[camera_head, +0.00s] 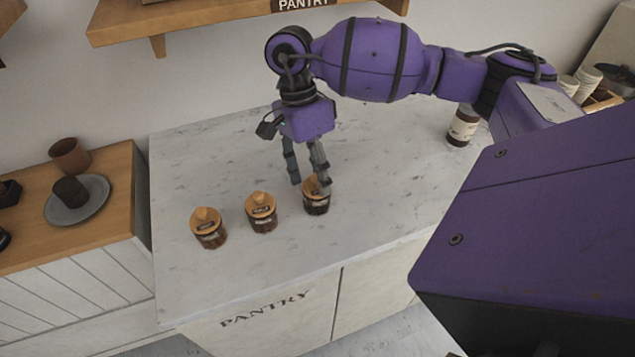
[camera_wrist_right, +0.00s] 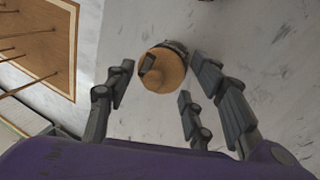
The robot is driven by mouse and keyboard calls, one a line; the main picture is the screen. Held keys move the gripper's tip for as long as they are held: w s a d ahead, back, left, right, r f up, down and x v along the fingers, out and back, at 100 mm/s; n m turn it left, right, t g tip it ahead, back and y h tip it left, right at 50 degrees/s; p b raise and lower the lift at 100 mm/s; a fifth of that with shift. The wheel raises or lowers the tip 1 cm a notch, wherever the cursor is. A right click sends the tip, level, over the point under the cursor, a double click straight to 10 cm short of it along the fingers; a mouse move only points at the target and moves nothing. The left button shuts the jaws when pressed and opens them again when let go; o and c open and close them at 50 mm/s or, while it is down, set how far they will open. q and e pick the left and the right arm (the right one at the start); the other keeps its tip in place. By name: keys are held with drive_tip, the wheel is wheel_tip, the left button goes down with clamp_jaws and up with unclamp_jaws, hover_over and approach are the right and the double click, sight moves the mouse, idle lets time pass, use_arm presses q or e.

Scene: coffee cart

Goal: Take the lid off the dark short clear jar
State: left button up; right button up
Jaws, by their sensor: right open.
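Three short clear jars with dark contents and knobbed wooden lids stand in a row on the pale marble counter: a left jar (camera_head: 209,228), a middle jar (camera_head: 261,213) and a right jar (camera_head: 317,201). All three lids are on. In the right wrist view the wooden lid (camera_wrist_right: 168,72) lies just beyond the gap between the open fingers (camera_wrist_right: 160,75); contact is unclear. My left gripper is not in view.
A side table at left holds a grey plate (camera_head: 92,205) and brown cups. A wooden shelf (camera_head: 200,22) hangs above. The counter's front left is clear.

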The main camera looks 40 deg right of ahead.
drive_tip(key=shift+c, duration=0.2)
drive_tip(key=c, duration=0.9)
drive_tip(key=shift+c, duration=0.4)
drive_tip(key=shift+r, duration=0.1)
drive_tip(key=shift+c, duration=0.2)
